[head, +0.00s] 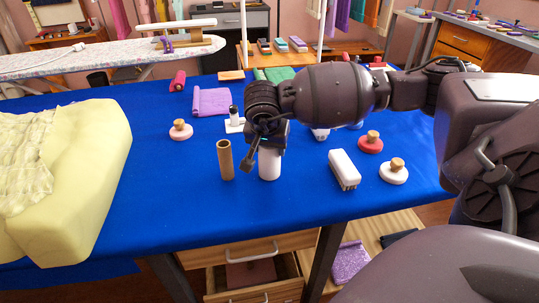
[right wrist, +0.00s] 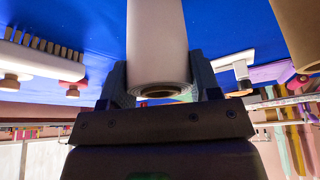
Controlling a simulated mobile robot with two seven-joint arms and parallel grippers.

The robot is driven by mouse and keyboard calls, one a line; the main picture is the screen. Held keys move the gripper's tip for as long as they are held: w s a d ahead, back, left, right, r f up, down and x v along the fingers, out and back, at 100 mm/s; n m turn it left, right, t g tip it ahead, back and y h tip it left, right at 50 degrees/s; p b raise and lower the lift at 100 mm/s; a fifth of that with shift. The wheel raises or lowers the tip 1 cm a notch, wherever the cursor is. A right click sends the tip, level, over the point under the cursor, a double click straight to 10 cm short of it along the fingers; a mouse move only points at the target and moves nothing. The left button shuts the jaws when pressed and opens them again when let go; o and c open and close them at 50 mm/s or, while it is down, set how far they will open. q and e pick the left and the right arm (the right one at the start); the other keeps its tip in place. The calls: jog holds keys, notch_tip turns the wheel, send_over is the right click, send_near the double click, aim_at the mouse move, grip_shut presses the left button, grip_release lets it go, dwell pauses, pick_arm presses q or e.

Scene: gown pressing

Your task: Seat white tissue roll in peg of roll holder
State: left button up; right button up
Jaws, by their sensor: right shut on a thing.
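The white tissue roll (head: 270,164) is upright at the middle of the blue table. My right gripper (head: 268,142) is shut on its upper end from above. In the right wrist view the roll (right wrist: 157,40) sits between both fingers of the gripper (right wrist: 160,82), its hollow core end facing the camera. I cannot tell whether its bottom touches the table. The roll holder (head: 235,127), a white base with a dark-topped upright peg, stands behind and left of the roll. It also shows in the right wrist view (right wrist: 232,62). My left gripper is out of view.
A brown cardboard tube (head: 225,160) stands just left of the roll. A white brush (head: 344,169) and red (head: 370,143) and white (head: 394,172) knobbed discs lie right. A yellow cushion (head: 100,150) fills the left side.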

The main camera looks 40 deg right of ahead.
dwell(0.4)
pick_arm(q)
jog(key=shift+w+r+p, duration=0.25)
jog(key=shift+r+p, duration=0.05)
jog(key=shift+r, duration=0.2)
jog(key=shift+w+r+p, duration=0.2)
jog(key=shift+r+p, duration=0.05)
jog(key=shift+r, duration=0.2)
pick_arm(e)
notch_tip(320, 180, up, 4)
jog(key=shift+f, duration=0.2)
pick_arm(q)
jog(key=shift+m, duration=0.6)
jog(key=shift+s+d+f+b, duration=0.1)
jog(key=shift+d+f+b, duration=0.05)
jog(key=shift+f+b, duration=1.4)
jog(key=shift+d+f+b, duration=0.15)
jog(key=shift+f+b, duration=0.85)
jog(key=shift+b, duration=1.05)
pick_arm(e)
jog(key=w+d+r, duration=0.6)
jog(key=w+d, duration=0.1)
jog(key=w, duration=0.3)
jog(key=w+d+r, duration=0.6)
jog(key=w+d, duration=0.2)
jog(key=w, duration=0.2)
